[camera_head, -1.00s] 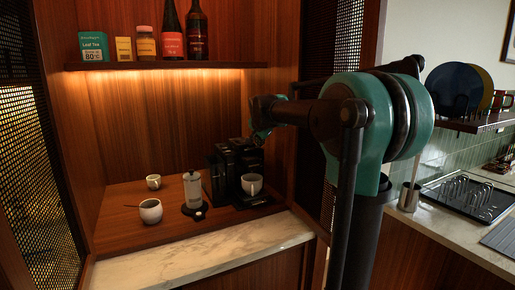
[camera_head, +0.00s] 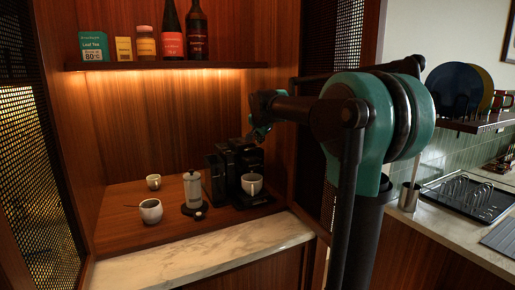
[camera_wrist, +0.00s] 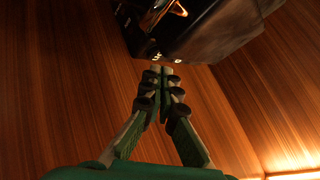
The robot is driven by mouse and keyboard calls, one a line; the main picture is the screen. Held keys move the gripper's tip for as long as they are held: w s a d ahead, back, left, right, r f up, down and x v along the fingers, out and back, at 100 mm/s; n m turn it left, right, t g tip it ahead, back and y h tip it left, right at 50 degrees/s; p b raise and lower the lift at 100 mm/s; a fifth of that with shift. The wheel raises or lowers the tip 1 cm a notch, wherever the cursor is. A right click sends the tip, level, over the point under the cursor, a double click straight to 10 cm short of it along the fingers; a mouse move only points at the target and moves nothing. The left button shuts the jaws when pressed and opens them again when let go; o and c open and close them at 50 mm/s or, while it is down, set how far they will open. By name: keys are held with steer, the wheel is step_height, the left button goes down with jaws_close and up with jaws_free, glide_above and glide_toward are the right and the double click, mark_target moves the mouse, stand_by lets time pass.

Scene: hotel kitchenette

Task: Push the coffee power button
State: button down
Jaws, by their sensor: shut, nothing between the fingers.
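The black coffee machine (camera_head: 215,176) stands on the wooden counter against the alcove's right wall, with a white cup (camera_head: 252,183) in its front bay. In the wrist view the machine (camera_wrist: 195,32) fills the top, with small lit spots that look like buttons (camera_wrist: 157,56) on its near edge. I cannot tell which one is the power button. My gripper (camera_wrist: 161,70) is shut and empty, with its fingertips just below these lit spots. Whether the tips touch the machine is unclear. In the head view my gripper (camera_head: 259,134) is small and dark at the machine's top.
A French press (camera_head: 193,189) stands just left of the machine. A white bowl-like cup (camera_head: 151,211) and a small cup (camera_head: 154,182) stand further left. A shelf (camera_head: 160,66) with bottles and boxes is above. The marble front edge (camera_head: 200,250) is clear.

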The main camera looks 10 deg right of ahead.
steer(key=shift+r, duration=2.75)
